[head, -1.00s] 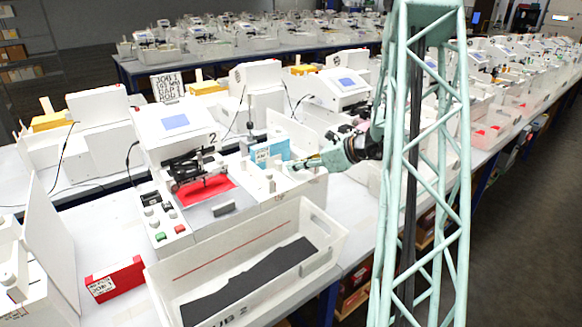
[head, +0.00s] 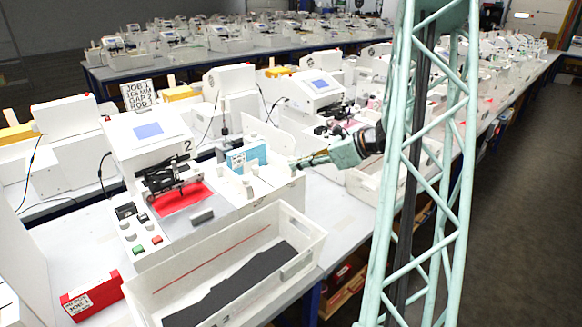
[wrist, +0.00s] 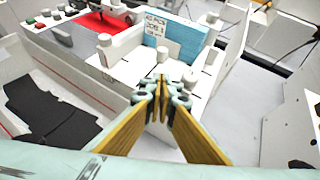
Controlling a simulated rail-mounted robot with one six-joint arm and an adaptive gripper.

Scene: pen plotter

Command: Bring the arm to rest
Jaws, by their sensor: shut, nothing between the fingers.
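My gripper (head: 300,163) is shut and empty. In the head view it points left, at the right side of plotter 2 (head: 150,150), near the blue-and-white box (head: 248,157). In the wrist view my gripper (wrist: 160,88) has its fingertips together over the edge of the plotter's white side deck (wrist: 135,75). The blue box (wrist: 172,38) stands upright beyond the fingertips. Whether the fingers touch anything is hard to tell, but they look apart from the box. My teal lattice arm hides part of the bench on the right.
A white bin (head: 225,262) with dark sheet material stands in front of the plotter. A red box (head: 92,297) lies at the lower left. A red sheet (head: 185,200) is on the plotter bed. More plotters line the bench to the right. The grey floor (head: 510,190) is clear.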

